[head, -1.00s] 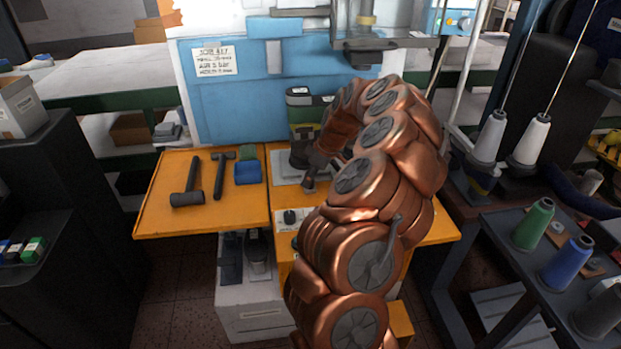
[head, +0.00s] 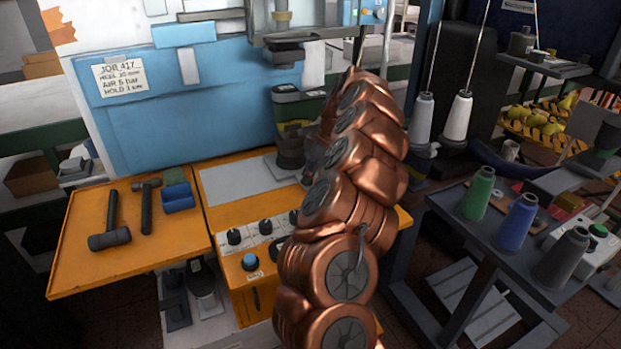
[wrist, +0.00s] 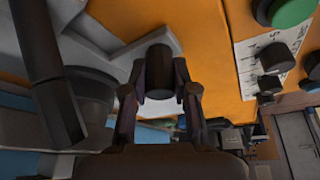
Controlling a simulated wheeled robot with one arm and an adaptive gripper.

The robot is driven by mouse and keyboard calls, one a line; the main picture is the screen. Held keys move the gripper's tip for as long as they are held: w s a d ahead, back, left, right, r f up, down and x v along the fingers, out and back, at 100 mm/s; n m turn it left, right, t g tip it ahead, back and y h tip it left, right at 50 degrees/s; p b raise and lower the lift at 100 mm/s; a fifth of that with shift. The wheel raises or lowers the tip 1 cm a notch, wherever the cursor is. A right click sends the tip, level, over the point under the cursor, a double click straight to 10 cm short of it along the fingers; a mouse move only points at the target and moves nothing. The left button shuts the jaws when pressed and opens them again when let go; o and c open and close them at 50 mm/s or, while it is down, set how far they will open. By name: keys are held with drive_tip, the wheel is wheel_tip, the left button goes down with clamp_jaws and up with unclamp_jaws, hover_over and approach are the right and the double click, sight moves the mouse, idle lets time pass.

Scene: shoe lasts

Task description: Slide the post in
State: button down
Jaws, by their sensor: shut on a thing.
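My gripper (wrist: 160,92) has its two fingers closed on a short dark cylindrical post (wrist: 160,65), whose round end shows in the wrist view. To its left in that view stand a thick grey cylinder (wrist: 92,92) and a long dark rod (wrist: 45,75). The post looks apart from both. In the head view a dark stand with a green upper part (head: 290,150) rises from a grey plate (head: 240,187) on the orange table. My arm hides the gripper and post almost wholly there, beside the stand. I cannot make out a socket.
A hammer (head: 112,225), a second hammer (head: 147,208) and a blue bin (head: 178,197) lie on the table's left. Control knobs (head: 250,238) line its front. A press head (head: 285,50) hangs above the stand. Thread cones (head: 520,225) stand on a rack at right.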

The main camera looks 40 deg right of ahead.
drive_tip(key=shift+d, duration=0.15)
drive_tip(key=c, duration=0.9)
unclamp_jaws()
drive_tip(key=shift+s, duration=0.1)
drive_tip(key=v, duration=1.2)
drive_tip(key=shift+d, duration=0.1)
